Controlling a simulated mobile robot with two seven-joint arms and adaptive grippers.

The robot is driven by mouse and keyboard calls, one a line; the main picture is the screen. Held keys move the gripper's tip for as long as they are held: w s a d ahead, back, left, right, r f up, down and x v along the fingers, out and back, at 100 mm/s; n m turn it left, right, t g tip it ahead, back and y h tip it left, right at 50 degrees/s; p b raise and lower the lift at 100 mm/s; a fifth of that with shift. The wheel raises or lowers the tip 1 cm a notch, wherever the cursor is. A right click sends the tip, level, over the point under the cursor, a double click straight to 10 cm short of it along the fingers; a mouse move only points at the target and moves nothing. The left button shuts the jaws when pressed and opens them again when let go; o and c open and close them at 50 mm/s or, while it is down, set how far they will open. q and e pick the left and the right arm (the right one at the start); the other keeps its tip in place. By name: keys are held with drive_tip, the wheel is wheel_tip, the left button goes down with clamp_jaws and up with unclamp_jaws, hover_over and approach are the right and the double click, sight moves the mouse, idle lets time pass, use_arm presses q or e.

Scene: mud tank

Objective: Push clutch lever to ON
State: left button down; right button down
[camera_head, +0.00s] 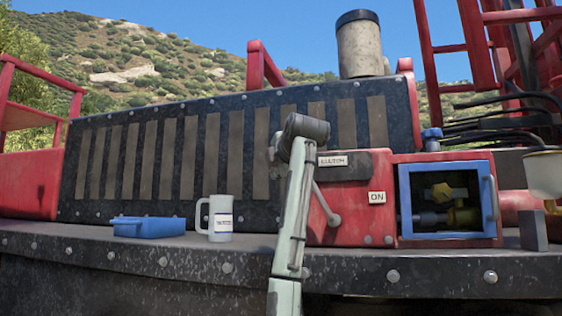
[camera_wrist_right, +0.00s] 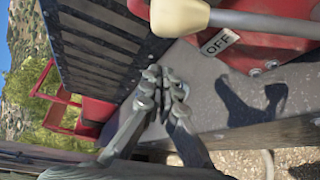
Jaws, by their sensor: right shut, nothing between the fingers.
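The clutch lever (camera_head: 326,204) is a metal rod on the red panel, under a CLUTCH plate (camera_head: 333,160). It leans up and left from its pivot, away from the ON plate (camera_head: 377,197); its upper part is hidden behind my right arm in the head view. In the right wrist view its beige knob (camera_wrist_right: 180,15) and rod show at the top, near an OFF plate (camera_wrist_right: 220,42). My right gripper (camera_wrist_right: 165,72) is shut and empty, apart from the knob in that picture. In the head view it (camera_head: 274,150) is mostly hidden by its wrist. My left gripper is out of view.
A blue tray (camera_head: 148,227) and a pale mug (camera_head: 221,218) stand on the dark riveted ledge (camera_head: 110,253) left of my arm. A blue-framed box (camera_head: 447,237) with a valve inside sits right of the lever. A grey block (camera_head: 532,230) stands farther right.

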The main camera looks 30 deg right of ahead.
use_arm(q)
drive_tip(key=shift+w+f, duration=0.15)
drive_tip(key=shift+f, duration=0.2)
use_arm(e)
drive_tip(key=shift+s+d+r, duration=0.3)
drive_tip(key=shift+s+d, duration=0.35)
drive_tip(key=shift+d, duration=0.05)
drive_tip(key=shift+s+d+r, duration=0.3)
drive_tip(key=shift+s+d, duration=0.35)
drive_tip(key=shift+d, duration=0.05)
drive_tip(key=shift+s+d+r, duration=0.1)
